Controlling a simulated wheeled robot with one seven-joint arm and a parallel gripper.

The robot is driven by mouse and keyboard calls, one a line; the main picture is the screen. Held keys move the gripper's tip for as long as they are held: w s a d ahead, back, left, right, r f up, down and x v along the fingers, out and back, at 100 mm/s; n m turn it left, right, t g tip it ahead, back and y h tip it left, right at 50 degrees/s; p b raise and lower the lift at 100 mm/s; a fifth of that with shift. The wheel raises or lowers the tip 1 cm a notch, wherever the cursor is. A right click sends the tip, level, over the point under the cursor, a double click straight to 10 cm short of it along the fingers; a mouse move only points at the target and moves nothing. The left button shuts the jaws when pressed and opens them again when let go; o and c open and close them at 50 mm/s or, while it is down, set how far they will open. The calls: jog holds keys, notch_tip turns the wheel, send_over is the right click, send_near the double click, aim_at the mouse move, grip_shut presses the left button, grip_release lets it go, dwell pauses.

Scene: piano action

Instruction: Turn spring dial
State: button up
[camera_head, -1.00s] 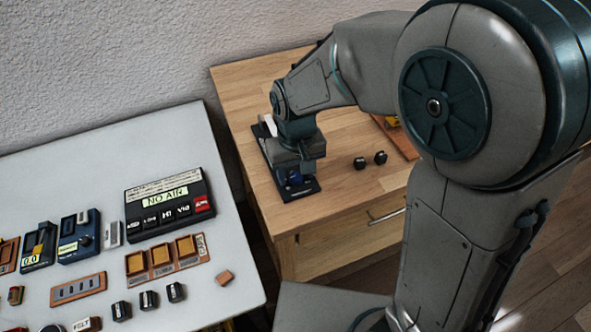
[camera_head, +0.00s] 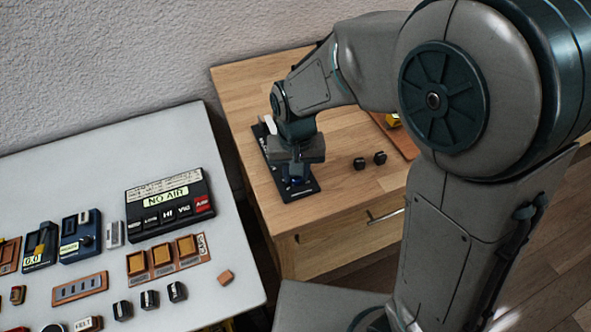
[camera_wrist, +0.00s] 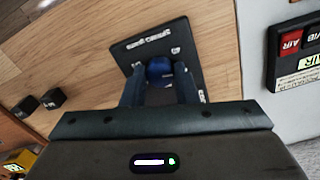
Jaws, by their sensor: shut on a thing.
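The spring dial is a blue knob (camera_wrist: 159,68) on a dark flat panel (camera_wrist: 188,48) with white lettering that seems to read "Spring gauge". In the head view the panel (camera_head: 313,187) lies on the wooden cabinet top, partly covered by my gripper and wrist. My gripper (camera_wrist: 160,82) is over the panel, with its two fingers on opposite sides of the knob, shut on it. In the head view my gripper (camera_head: 295,178) points down at the panel's near end. The knob's pointer and any scale reading are hidden or too small to tell.
Two black knobs (camera_head: 369,160) stand right of the panel on the cabinet top (camera_head: 345,195). An orange-brown tray (camera_head: 397,137) is farther right, partly behind my arm. A white table (camera_head: 230,297) at left holds a "NO AIR" control box (camera_head: 170,205) and several small devices.

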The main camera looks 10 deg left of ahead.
jog(key=o, duration=1)
jog(key=shift+r, duration=0.1)
notch_tip(320, 180, up, 14)
jog(key=shift+p, duration=0.3)
